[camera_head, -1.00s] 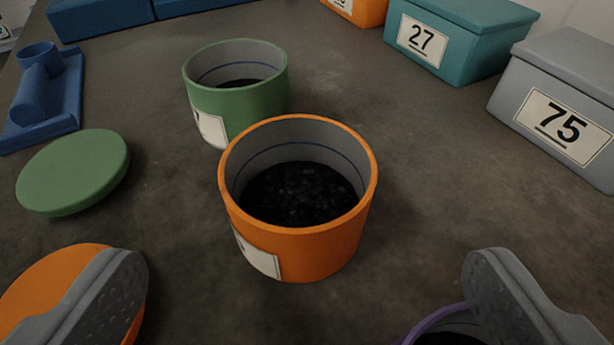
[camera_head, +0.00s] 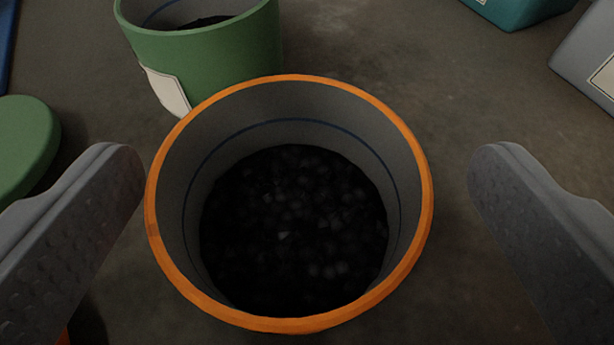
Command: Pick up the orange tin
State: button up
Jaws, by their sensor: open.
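The orange tin (camera_head: 424,215) stands upright and open-topped in the middle of the view. It has a grey inner wall with a blue line and holds dark black granules. My gripper (camera_head: 306,190) is open, with one grey finger on each side of the tin.
A green tin (camera_head: 215,65) with a white label stands close behind the orange tin, to the left. A green lid (camera_head: 22,150) lies at the left edge. A teal box (camera_head: 520,10) and a grey box (camera_head: 590,55) stand at the upper right. Bare surface shows between.

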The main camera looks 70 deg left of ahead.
jog(key=c, duration=1.1)
